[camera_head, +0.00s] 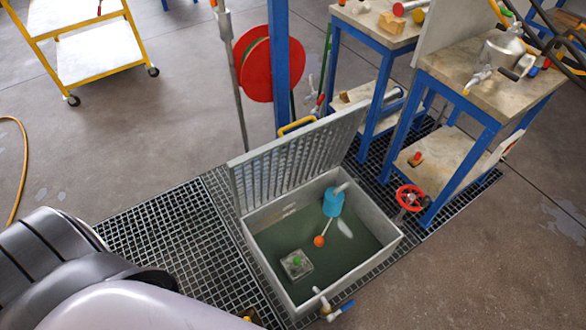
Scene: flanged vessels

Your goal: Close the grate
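The grate (290,158) is a grey slatted panel with a yellow handle (297,125) on its upper edge. It stands raised, tilted up along the back side of a grey open box (394,243) set at the floor grating. Inside the box are dark greenish water or floor (335,262), a blue cylinder (334,202), an orange ball on a rod (319,241) and a small block with a green top (297,263). Neither of my grippers shows in the view. Part of my own body covers the lower left.
A blue post (279,70) with a red disc (256,66) stands behind the grate. Blue-legged workbenches (490,95) are at the right, with a red valve wheel (410,198). A blue-handled valve (340,309) sticks out in front. A yellow cart (95,50) stands far left.

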